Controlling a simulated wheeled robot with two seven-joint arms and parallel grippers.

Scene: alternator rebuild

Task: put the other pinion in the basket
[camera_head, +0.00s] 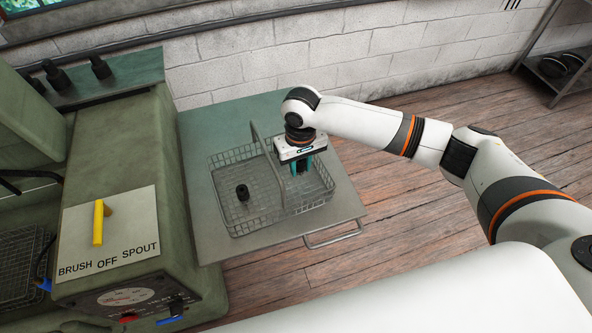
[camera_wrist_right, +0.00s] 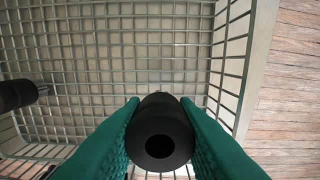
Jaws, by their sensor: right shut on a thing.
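A wire basket (camera_head: 222,205) sits on the grey-green side table. A black pinion (camera_head: 242,192) lies in the basket's left part; a dark cylinder at the left edge of the right wrist view (camera_wrist_right: 15,95) appears to be this one. My right gripper (camera_head: 300,168) is over the right part of the basket, pointing down. In the right wrist view its green fingers (camera_wrist_right: 160,140) are shut on another black pinion (camera_wrist_right: 160,125), whose end hole faces the camera. The wire mesh shows beyond the held pinion. I cannot tell whether the pinion touches the basket floor. My left gripper is not in view.
The basket's tall handle (camera_head: 262,145) rises across its middle, left of my right gripper. A green machine (camera_head: 125,175) with a yellow lever (camera_head: 98,222) stands to the left. A table (camera_head: 215,250) surrounds the basket, with wooden floor to its right.

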